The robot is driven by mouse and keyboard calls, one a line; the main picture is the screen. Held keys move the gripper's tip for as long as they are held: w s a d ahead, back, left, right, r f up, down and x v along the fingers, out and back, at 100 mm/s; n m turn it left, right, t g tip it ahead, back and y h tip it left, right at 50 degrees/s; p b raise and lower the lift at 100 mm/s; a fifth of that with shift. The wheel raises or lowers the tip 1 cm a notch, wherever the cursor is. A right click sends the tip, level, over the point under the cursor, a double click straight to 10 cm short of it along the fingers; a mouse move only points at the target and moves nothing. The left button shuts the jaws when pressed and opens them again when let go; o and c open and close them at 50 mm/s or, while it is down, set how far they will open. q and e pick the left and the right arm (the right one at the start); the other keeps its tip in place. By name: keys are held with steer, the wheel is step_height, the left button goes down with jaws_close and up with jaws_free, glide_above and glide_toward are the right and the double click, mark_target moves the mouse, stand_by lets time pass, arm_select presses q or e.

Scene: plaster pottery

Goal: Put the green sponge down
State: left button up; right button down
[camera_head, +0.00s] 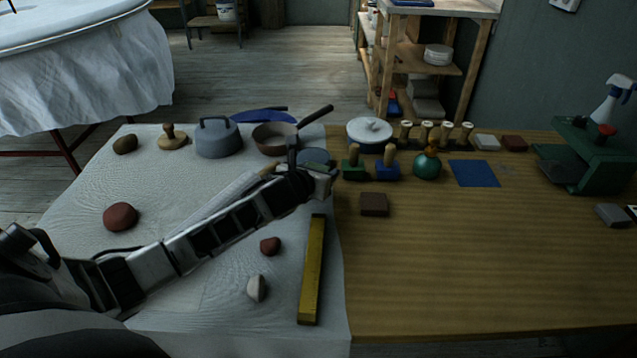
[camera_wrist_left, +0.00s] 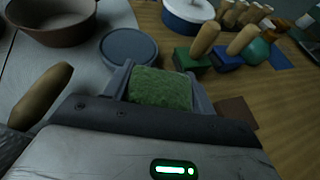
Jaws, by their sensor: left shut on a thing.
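The green sponge (camera_wrist_left: 160,88) is gripped between the two grey fingers of my left gripper (camera_wrist_left: 161,82) in the left wrist view. In the head view my left gripper (camera_head: 314,180) is over the right edge of the white cloth, just in front of a round blue-grey disc (camera_head: 317,157). The sponge cannot be made out clearly there. Whether the sponge touches the surface below cannot be told. My right gripper is not in view.
Green (camera_head: 353,173) and blue (camera_head: 387,172) blocks with wooden handles stand close right of the gripper, near a teal bottle (camera_head: 427,165). A brown block (camera_head: 374,204) lies in front. A pan (camera_head: 275,137) is behind. The front right wooden tabletop (camera_head: 470,260) is clear.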

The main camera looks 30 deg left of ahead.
arm_select(q)
step_height(320, 180, down, 3)
steer(key=shift+s+d+r+b, duration=0.1)
steer(key=shift+b, duration=0.25)
steer(key=shift+f, duration=0.3)
steer(key=shift+r, duration=0.1)
steer(key=o, duration=1)
steer(key=p+v, duration=0.2)
steer(key=v, duration=0.9)
steer(key=shift+s+d+r, duration=0.1)
steer(key=shift+s+r, duration=0.1)
steer(key=shift+s, duration=0.25)
